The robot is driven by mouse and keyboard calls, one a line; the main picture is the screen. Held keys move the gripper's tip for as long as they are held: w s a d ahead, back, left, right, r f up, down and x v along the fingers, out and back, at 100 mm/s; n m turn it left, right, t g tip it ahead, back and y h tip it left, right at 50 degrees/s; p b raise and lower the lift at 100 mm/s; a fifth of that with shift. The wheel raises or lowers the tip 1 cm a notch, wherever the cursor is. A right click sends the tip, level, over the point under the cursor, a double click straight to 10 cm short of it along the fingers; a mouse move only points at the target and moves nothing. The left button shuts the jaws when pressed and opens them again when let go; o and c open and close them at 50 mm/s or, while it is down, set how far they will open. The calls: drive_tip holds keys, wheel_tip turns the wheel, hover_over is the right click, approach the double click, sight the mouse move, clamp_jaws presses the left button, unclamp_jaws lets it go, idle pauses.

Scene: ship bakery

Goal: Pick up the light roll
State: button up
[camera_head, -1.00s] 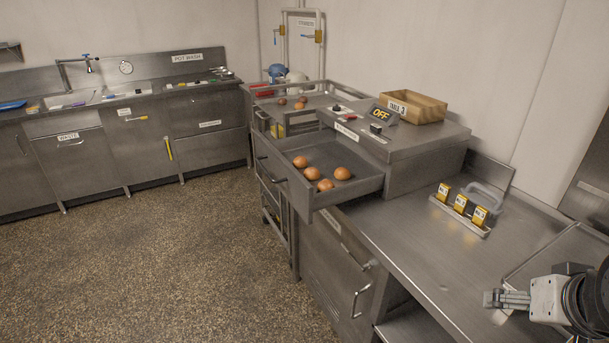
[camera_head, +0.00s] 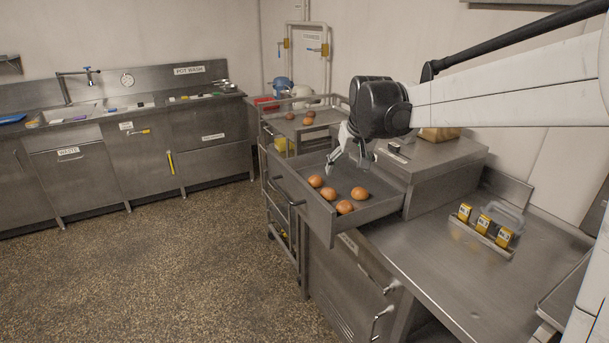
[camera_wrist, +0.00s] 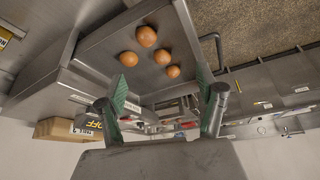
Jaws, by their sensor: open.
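Several round, orange-brown rolls lie in an open steel drawer (camera_head: 385,208): a left one (camera_head: 316,181), a middle one (camera_head: 329,194), a front one (camera_head: 344,207) and a right one (camera_head: 360,193). Their colours look nearly alike, so I cannot tell which is the light roll. The wrist view also shows the rolls, the largest-looking one (camera_wrist: 146,36) near the top. My gripper (camera_head: 352,162) is open and empty above the drawer's back part, apart from the rolls. In the wrist view its green-padded fingers (camera_wrist: 163,90) are spread wide, with the rolls beyond them.
A steel trolley (camera_head: 300,125) behind the drawer carries more rolls (camera_head: 308,118). A wooden box (camera_head: 440,133) stands on the unit behind my arm. A rack of yellow-labelled items (camera_head: 483,230) sits on the right worktop. The drawer walls surround the rolls; the floor at left is clear.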

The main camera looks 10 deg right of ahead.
approach(330, 191)
drive_tip(key=shift+g, duration=0.3)
drive_tip(key=p+x, duration=0.1)
drive_tip(key=x, duration=0.4)
drive_tip(key=shift+w+a+f, duration=0.1)
drive_tip(key=shift+w+f, duration=0.05)
drive_tip(key=x, duration=0.2)
drive_tip(key=p+x, duration=0.1)
drive_tip(key=x, duration=0.1)
drive_tip(key=shift+w, duration=0.35)
drive_tip(key=shift+w+f, duration=0.15)
drive_tip(key=shift+f, duration=0.3)
drive_tip(key=c, duration=1.1)
